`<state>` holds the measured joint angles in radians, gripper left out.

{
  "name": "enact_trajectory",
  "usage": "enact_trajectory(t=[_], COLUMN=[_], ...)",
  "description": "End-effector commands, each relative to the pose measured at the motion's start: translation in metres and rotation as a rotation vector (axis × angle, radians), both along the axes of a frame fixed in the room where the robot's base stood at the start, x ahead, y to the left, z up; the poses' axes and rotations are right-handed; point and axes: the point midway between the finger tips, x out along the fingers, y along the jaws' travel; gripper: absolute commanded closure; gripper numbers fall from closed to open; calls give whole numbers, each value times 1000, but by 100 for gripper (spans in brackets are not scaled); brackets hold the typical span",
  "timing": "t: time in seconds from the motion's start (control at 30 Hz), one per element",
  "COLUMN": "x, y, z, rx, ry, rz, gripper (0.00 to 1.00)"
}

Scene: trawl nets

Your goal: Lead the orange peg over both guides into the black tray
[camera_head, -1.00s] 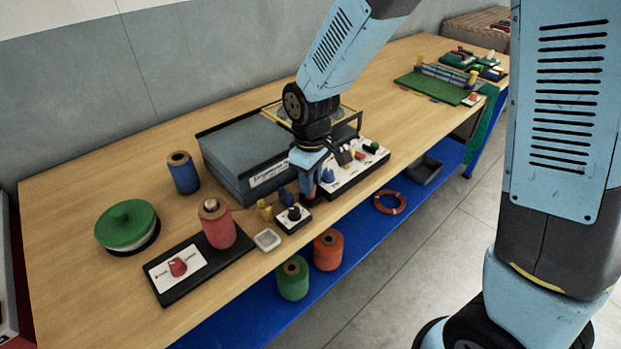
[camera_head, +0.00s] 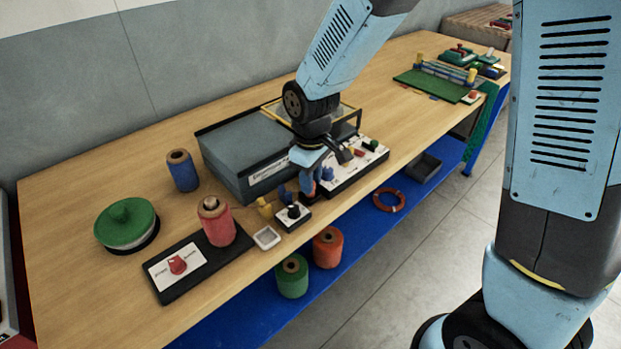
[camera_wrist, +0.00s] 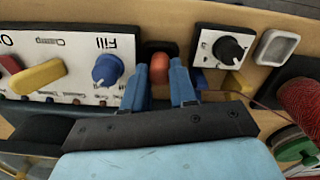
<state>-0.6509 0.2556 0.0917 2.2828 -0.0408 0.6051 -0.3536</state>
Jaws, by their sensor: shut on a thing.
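The orange peg (camera_wrist: 160,68) is upright between the two blue fingers of my gripper (camera_wrist: 160,82) in the wrist view. The fingers are shut on it. A small black tray (camera_wrist: 152,47) shows just beyond the peg, between the white panel and the knob box; I cannot tell whether the peg touches it. A blue piece (camera_wrist: 199,80) and a yellow piece (camera_wrist: 238,83), which look like the guides, stand to the right of the fingers. In the head view my gripper (camera_head: 312,188) is at the bench's front edge, and the peg is mostly hidden there.
A white panel (camera_wrist: 75,85) with a blue knob lies left of the fingers. A black-knob box (camera_wrist: 222,47) and a white dish (camera_wrist: 276,47) are to the right. A thread runs from the red spool (camera_head: 217,222). A grey case (camera_head: 245,150) stands behind my gripper.

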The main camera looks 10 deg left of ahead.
Motion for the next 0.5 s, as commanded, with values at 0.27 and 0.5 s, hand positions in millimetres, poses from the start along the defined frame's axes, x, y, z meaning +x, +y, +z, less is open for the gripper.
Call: enact_trajectory(t=[0.27,0.5], x=[0,0], y=[0,0], z=[-2,-3], rx=[0,0], ry=[0,0], rz=[0,0], gripper=[100,60])
